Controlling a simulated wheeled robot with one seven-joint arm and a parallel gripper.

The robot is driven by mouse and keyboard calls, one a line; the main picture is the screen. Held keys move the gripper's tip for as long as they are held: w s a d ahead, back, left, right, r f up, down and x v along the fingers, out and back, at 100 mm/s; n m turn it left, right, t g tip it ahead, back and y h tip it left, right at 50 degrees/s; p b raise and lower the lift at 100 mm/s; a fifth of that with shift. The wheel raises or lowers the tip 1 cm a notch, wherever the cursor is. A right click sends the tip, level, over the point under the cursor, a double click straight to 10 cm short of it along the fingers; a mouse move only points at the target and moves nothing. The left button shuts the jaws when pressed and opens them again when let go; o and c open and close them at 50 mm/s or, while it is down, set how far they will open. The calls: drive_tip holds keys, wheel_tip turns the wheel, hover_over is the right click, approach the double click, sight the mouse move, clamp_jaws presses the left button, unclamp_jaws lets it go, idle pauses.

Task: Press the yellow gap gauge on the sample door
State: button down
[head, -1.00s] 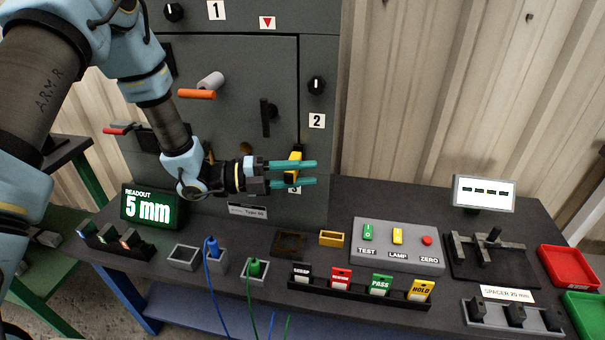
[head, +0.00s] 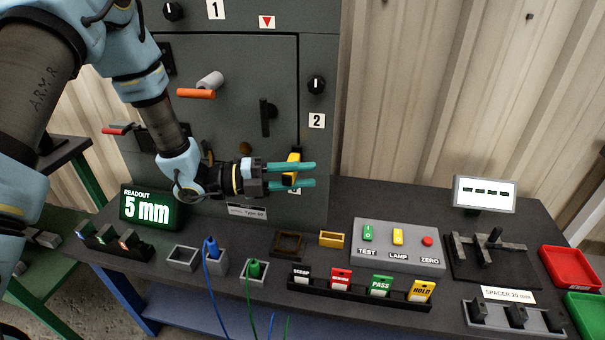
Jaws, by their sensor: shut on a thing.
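The grey sample door (head: 235,100) stands upright in the enclosure and looks closed, with an orange-tipped handle on it. The yellow gap gauge (head: 292,170) is at the door's lower right edge, near the label 3. My gripper (head: 300,175) has its teal fingers above and below the gauge, shut on it. The fingers partly cover the gauge. I cannot tell whether the gauge touches the door gap. The readout (head: 150,208) shows 5 mm.
The bench holds a yellow empty holder (head: 331,239), a button box (head: 398,245), a rack of colored tags (head: 360,288), sockets with blue (head: 212,250) and green plugs, and a black fixture (head: 490,255). Red (head: 568,265) and green trays are at the right.

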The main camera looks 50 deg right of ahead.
drive_tip(key=s+a+b, duration=0.1)
drive_tip(key=s+a, duration=0.2)
drive_tip(key=a, duration=0.2)
drive_tip(key=shift+s, duration=0.2)
idle(1.6)
